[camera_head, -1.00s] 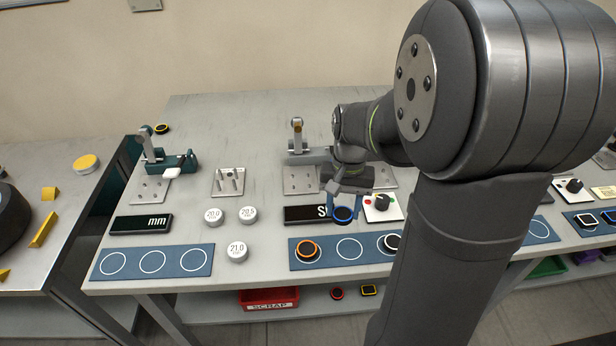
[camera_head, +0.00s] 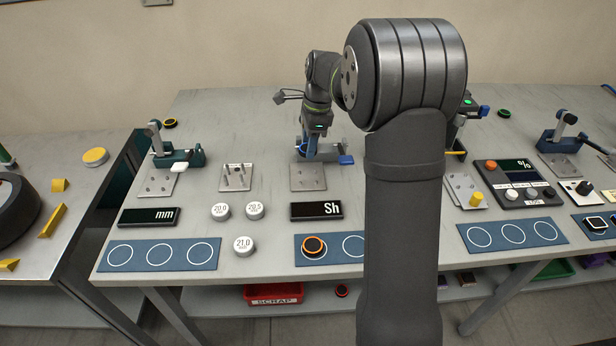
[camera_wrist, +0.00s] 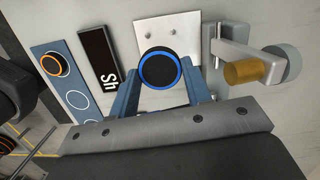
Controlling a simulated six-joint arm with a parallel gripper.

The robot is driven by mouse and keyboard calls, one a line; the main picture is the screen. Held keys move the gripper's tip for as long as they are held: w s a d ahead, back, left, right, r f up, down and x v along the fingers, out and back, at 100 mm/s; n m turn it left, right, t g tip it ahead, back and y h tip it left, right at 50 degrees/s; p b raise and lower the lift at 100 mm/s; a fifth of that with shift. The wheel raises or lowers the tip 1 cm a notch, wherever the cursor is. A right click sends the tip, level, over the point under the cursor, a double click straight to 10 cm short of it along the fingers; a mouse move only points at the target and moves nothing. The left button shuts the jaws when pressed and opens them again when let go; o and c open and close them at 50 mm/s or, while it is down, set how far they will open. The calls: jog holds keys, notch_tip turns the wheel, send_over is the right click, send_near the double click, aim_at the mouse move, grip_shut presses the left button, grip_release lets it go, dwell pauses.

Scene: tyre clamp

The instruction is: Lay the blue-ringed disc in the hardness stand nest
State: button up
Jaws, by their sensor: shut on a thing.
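The blue-ringed disc (camera_wrist: 158,70) is black with a bright blue rim. My gripper (camera_wrist: 160,74) is shut on it, with a blue finger on each side in the wrist view. There the disc overlaps the lower edge of a pale plate with holes (camera_wrist: 150,30); its height is unclear. The hardness stand (camera_wrist: 236,48), with its brass-coloured plunger (camera_wrist: 243,73), is to the right of the disc, apart from it. In the head view my wrist covers part of the grey stand (camera_head: 330,154), behind the plate (camera_head: 308,177).
The Sh display (camera_head: 317,210) stands in front of the plate. An orange-ringed disc (camera_head: 314,246) lies on the blue mat (camera_head: 333,259). White round blocks (camera_head: 243,245) and a pinned plate (camera_head: 237,178) are to the left. My arm hides much of the middle bench.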

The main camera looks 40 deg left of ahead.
aim_at(307, 179)
notch_tip(307, 179, down, 10)
jog(key=shift+r, duration=0.2)
dwell(0.3)
jog(key=o, duration=1)
jog(key=shift+f, duration=0.15)
jog(key=r, duration=0.4)
jog(key=w+r, duration=0.1)
jog(key=r, duration=0.3)
jog(key=d+r, duration=0.1)
jog(key=r, duration=0.3)
jog(key=shift+w+d+r, duration=0.1)
jog(key=shift+w+r, duration=0.05)
jog(key=shift+w, duration=0.05)
